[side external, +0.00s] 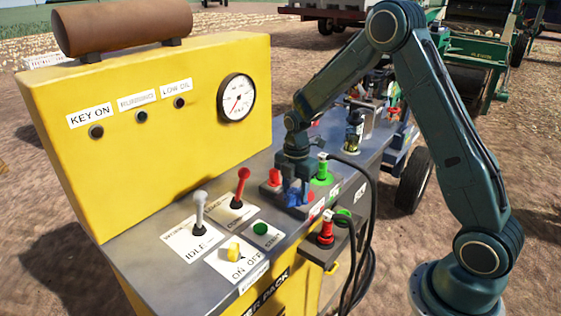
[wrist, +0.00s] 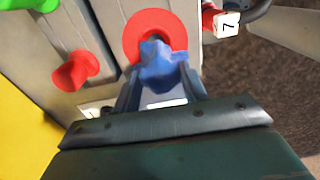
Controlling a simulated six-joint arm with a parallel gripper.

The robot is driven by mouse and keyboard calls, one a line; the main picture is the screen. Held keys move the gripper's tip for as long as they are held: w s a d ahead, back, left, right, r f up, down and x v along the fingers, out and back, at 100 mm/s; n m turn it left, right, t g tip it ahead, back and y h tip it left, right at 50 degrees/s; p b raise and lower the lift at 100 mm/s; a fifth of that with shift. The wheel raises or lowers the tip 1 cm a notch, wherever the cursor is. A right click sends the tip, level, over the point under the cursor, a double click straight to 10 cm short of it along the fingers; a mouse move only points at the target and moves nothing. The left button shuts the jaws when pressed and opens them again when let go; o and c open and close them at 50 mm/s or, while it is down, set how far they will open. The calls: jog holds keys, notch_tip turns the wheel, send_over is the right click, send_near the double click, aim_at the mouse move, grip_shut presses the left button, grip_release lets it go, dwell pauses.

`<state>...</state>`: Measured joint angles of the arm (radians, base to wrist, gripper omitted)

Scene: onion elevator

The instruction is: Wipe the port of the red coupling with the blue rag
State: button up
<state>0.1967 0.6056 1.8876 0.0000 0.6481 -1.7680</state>
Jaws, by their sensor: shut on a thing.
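My gripper (side external: 296,190) is shut on the crumpled blue rag (side external: 292,199), low over the dark coupling block on the yellow machine's grey top. In the wrist view the blue rag (wrist: 165,68) sticks out past the fingertips and overlaps the lower middle of a flat red ring (wrist: 137,22). The ring's dark centre is partly hidden behind the rag. I cannot tell whether the rag touches the port. In the side external view the red ring (side external: 309,196) shows only partly, beside my gripper.
A red cap (side external: 274,177) stands left of my gripper and a green coupling (side external: 322,168) with a black hose stands right. A red hose coupling (side external: 326,233) is on the lower right bracket. Red and grey levers (side external: 240,188) stand on the panel nearer the camera.

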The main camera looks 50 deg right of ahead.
jog(key=shift+a+r, duration=0.1)
jog(key=shift+a, duration=0.2)
jog(key=shift+r, duration=3.95)
jog(key=shift+d, duration=0.2)
